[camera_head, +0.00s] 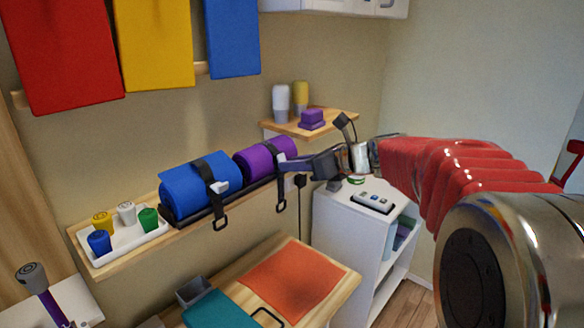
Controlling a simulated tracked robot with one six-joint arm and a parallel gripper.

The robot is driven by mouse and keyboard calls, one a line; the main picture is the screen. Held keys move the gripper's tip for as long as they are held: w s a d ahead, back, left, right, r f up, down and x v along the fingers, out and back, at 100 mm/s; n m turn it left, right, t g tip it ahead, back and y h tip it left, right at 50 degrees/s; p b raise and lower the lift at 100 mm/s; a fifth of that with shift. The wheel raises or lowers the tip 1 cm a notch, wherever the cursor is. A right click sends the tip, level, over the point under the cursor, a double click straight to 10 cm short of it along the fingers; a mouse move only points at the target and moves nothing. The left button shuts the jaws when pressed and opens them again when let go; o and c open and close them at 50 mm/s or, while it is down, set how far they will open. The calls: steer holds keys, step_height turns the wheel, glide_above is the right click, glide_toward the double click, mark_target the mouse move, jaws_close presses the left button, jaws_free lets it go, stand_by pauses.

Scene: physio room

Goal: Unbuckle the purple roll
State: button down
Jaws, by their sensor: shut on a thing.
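The purple roll (256,163) lies on the wall shelf, right of the blue roll. A dark strap (279,147) runs over its right part, and the strap's tail hangs below the shelf edge with a ring at its end. My gripper (288,163) reaches in from the right and is shut at the front of this strap, where the buckle sits. The jaws cover most of the buckle, so its latch cannot be made out.
The blue roll (190,187) has its own strap and pale buckle (219,187). A white tray (128,245) of coloured cups stands at the shelf's left end. A small corner shelf (335,122) is behind my gripper. A white cabinet (340,225) and wooden table (342,279) stand below.

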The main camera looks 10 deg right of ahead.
steer(key=shift+w+a+r+g+h, duration=0.15)
steer(key=shift+r+g+h, duration=0.45)
steer(key=shift+g+h, duration=0.6)
steer(key=shift+w+a+r+g+h, duration=0.2)
steer(key=shift+r+g+h, duration=0.55)
steer(key=shift+g, duration=0.8)
steer(key=shift+w+a+r+g+h, duration=0.15)
steer(key=shift+r+g+h, duration=0.35)
steer(key=shift+g+h, duration=0.7)
steer(key=shift+w+a+r+g+h, duration=0.1)
steer(key=shift+r+g+h, duration=0.15)
steer(key=shift+g, duration=0.6)
steer(key=c, duration=1.6)
jaws_free()
steer(key=shift+r, duration=0.1)
steer(key=shift+o, duration=0.2)
